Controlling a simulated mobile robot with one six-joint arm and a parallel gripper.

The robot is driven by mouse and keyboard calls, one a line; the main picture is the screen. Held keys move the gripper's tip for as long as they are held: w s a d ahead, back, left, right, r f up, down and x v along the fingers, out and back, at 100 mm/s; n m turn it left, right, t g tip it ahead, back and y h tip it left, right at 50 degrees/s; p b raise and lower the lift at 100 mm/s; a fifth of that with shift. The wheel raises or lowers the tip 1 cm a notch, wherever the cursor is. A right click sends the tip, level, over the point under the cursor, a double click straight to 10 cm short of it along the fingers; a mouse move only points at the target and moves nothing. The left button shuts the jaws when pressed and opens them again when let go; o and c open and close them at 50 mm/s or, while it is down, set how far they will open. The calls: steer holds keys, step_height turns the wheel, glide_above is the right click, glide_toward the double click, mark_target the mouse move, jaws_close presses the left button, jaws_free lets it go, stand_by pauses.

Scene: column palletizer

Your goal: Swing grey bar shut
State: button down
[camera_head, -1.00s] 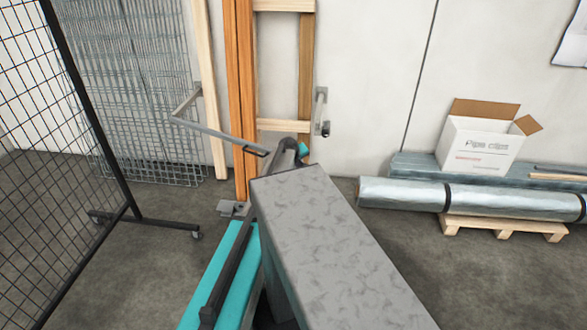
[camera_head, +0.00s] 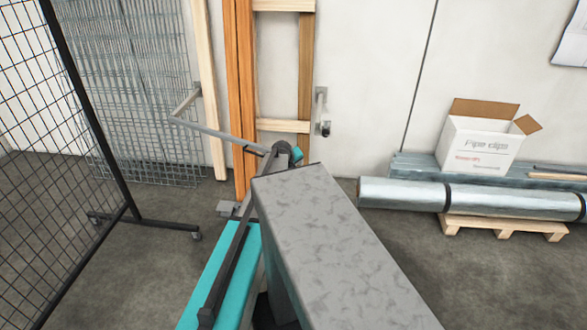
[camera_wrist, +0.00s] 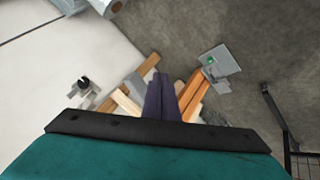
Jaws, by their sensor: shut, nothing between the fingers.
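The grey bar (camera_head: 205,131) juts out from a wall mount beside the timber in the head view. It bends and runs right across the front of the upright planks, its free end close to my wrist. A grey catch with a dark knob (camera_head: 323,128) is on the wall right of the timber, apart from the bar; it also shows in the wrist view (camera_wrist: 84,83). My gripper (camera_wrist: 161,78) is shut and empty, its dark fingers pointing toward the timber. In the head view my arm mostly hides it, so contact with the bar cannot be told.
Orange planks (camera_head: 241,75) and a pale timber frame (camera_head: 284,126) lean on the wall. A black mesh panel (camera_head: 60,110) on castors stands left. Right are a foil roll (camera_head: 400,194), a pallet (camera_head: 500,228) and a carton (camera_head: 480,145).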

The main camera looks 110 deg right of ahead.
steer(key=a+r+b, duration=0.2)
steer(key=a+r, duration=0.3)
steer(key=r, duration=0.2)
steer(key=shift+w+a+r, duration=0.35)
steer(key=shift+w, duration=0.1)
